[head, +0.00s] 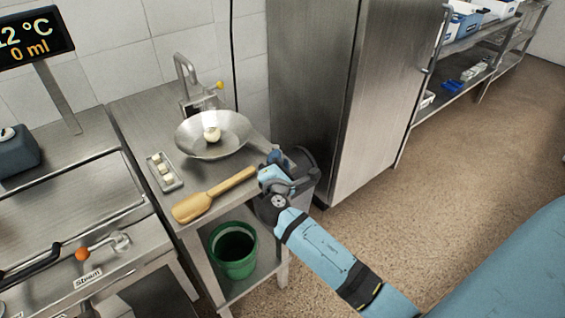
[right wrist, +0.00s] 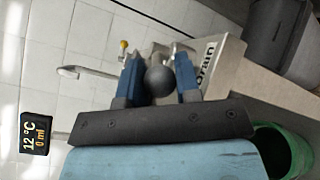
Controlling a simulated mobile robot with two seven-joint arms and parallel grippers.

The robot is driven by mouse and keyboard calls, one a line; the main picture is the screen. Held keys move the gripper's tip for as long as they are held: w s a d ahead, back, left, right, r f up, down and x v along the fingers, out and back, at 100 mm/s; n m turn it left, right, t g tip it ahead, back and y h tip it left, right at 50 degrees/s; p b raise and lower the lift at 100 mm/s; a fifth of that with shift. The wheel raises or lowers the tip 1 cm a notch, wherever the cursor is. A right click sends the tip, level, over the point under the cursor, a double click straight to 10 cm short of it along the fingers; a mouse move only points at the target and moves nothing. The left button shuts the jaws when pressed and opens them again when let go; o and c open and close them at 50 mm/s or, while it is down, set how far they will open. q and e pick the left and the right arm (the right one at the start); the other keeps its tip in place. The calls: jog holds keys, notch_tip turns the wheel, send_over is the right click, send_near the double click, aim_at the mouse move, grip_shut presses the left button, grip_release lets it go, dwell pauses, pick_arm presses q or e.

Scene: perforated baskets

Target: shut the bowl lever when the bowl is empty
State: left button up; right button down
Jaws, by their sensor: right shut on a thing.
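The wide steel bowl (head: 185,133) sits on the steel counter below a tap, with one round whitish lump (head: 211,134) in it. My right gripper (head: 281,158) is at the counter's right end, beside the bowl. In the right wrist view my right gripper (right wrist: 160,75) is shut on a dark grey ball knob (right wrist: 158,82), close to a pale plate (right wrist: 222,62) marked "Drain". The knob's shaft is hidden, so I cannot tell the lever's position. The bowl cannot be made out in the wrist view. My left gripper is not in view.
A wooden paddle (head: 214,195) and a small tray (head: 173,184) with pale cubes lie on the counter. A green bucket (head: 234,262) stands on the shelf below. The display (head: 36,36) reads 0 ml.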

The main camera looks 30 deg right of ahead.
jog(key=shift+w+a+m+g+h+b, duration=0.2)
jog(key=shift+a+m+g+h+b, duration=0.1)
jog(key=shift+m+g+h, duration=0.6)
jog(key=c, duration=1.1)
grip_release()
jog(key=shift+s+a, duration=0.1)
